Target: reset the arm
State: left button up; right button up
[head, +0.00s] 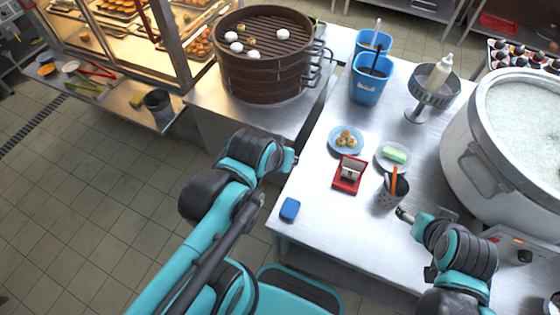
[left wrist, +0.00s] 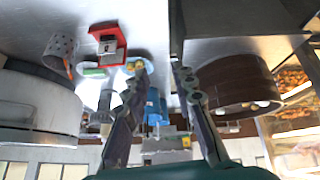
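My left arm reaches in from the left in the head view. Its gripper (head: 290,160) is over the gap by the table's left edge, apart from the items on the table. In the left wrist view, which is upside down, the two fingers of the left gripper (left wrist: 161,72) stand apart with nothing between them. My right gripper (head: 404,213) is low over the table at the right, close to the dark speckled cup (head: 388,196). Its fingers are too small to tell whether they are open or shut.
The steel table (head: 325,215) holds a red box (head: 349,174), a blue plate (head: 345,140), blue containers (head: 367,88), a blue block (head: 289,209) and a large stockpot (head: 480,165). A brown steamer (head: 263,75) stands behind my left gripper. The tiled floor at left is clear.

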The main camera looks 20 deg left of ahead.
pick_arm(q)
jog(key=shift+s+a+f+m+t, duration=0.3)
jog(key=shift+s+a+m, duration=0.15)
jog(key=shift+s+m, duration=0.2)
jog(key=shift+f, duration=0.15)
notch_tip(320, 180, down, 3)
jog(key=b, duration=0.3)
jog(key=shift+w+d, duration=0.1)
dwell(0.6)
